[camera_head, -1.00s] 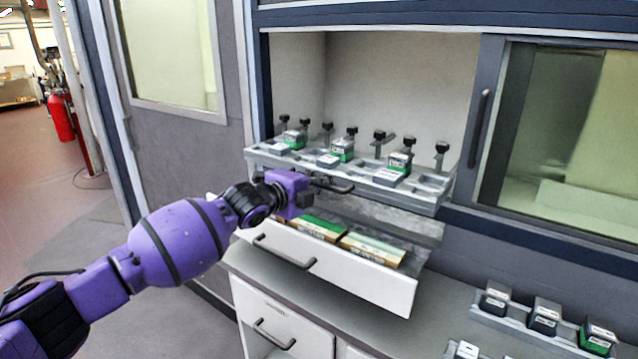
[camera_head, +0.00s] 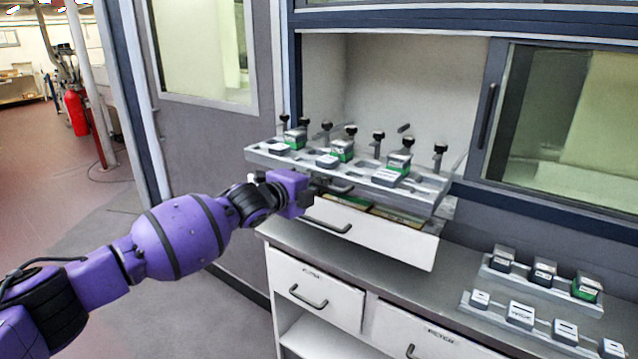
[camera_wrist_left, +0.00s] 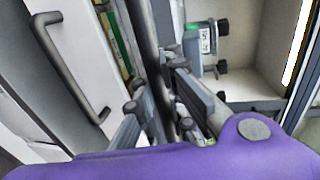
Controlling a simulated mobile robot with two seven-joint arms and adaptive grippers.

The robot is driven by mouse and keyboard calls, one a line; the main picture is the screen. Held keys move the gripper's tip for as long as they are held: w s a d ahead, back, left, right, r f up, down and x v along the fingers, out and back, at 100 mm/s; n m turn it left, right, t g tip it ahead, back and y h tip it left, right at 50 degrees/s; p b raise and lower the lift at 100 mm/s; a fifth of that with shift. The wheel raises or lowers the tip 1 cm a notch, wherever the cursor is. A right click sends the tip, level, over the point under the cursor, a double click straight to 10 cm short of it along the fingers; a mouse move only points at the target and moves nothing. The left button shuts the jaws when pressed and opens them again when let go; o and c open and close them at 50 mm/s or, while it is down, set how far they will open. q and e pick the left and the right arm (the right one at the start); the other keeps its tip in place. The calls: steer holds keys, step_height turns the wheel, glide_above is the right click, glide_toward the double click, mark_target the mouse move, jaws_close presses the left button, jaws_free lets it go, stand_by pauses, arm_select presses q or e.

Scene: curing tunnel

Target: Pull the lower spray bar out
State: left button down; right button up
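A grey slotted tray (camera_head: 275,160) juts out of the cabinet opening, carrying small boxes and upright black-knobbed stems. A dark bar handle (camera_head: 341,189) is on its front. My left gripper (camera_head: 308,196) is at the handle's left part, fingers closed around it. In the left wrist view the fingers (camera_wrist_left: 160,103) sit on either side of a dark bar; the exact contact is partly hidden. A second grey slab (camera_head: 446,208) shows just under the tray. I cannot tell which part is the lower spray bar. My right gripper is not in view.
A white drawer (camera_head: 390,238) with its own handle (camera_head: 327,225) stands open below the tray. A grey counter (camera_head: 375,268) lies under it, with small racks of boxes (camera_head: 540,275) at the right. A sliding window handle (camera_head: 486,115) is right of the opening. Floor (camera_head: 190,310) is clear at left.

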arm_select(q)
steer(key=shift+a+r, duration=0.1)
steer(key=shift+r, duration=0.3)
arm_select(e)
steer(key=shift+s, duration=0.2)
arm_select(q)
steer(key=c, duration=2.1)
jaws_free()
steer(key=shift+s, duration=0.1)
steer(key=shift+s+a, duration=0.1)
steer(key=shift+a, duration=0.05)
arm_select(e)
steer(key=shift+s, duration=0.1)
arm_select(q)
steer(key=shift+f, duration=0.1)
